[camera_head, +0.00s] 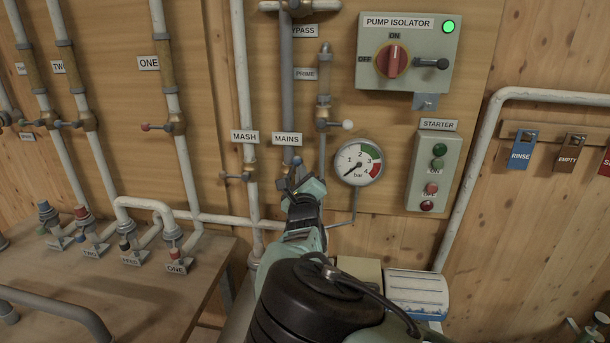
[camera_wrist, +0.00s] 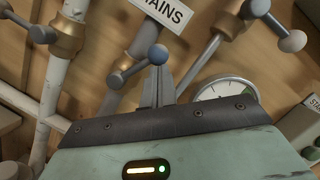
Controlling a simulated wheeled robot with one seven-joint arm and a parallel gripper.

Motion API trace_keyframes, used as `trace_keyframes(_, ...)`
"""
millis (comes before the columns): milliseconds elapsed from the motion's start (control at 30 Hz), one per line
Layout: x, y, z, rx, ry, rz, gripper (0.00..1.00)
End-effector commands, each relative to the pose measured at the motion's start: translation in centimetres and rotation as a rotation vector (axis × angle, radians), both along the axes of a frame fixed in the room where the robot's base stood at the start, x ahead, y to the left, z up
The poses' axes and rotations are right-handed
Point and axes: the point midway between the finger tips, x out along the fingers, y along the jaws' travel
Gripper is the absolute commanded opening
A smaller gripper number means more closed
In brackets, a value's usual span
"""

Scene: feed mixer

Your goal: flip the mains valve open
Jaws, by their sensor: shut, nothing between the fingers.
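The MAINS label (camera_head: 287,139) sits on a grey vertical pipe, and the label also shows in the wrist view (camera_wrist: 167,12). Below it is the mains valve, whose lever ends in a blue ball (camera_wrist: 157,54). The lever lies across the pipe, from the valve hub (camera_wrist: 116,80) up and right to the ball. My gripper (camera_head: 297,178) is at the valve and hides much of it in the head view. In the wrist view my shut fingers (camera_wrist: 157,88) are just below the blue ball, overlapping its lower edge. I cannot tell whether they touch it.
The MASH valve (camera_wrist: 67,35) is close on the left, with its own lever. The prime valve (camera_head: 323,124) with a white ball is at upper right. A pressure gauge (camera_head: 358,162) is right of my gripper, its needle at the low end. The pump isolator (camera_head: 409,52) is above right.

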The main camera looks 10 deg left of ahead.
Motion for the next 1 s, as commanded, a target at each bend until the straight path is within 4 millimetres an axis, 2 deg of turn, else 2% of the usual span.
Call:
trace_keyframes(100,0.0,0.4,0.9,-0.105,0.001,0.001,0.0)
trace_keyframes(433,0.0,1.7,1.5,-0.341,0.011,0.001,0.0)
trace_keyframes(1000,0.1,2.4,1.8,-0.334,0.011,0.0,0.0)
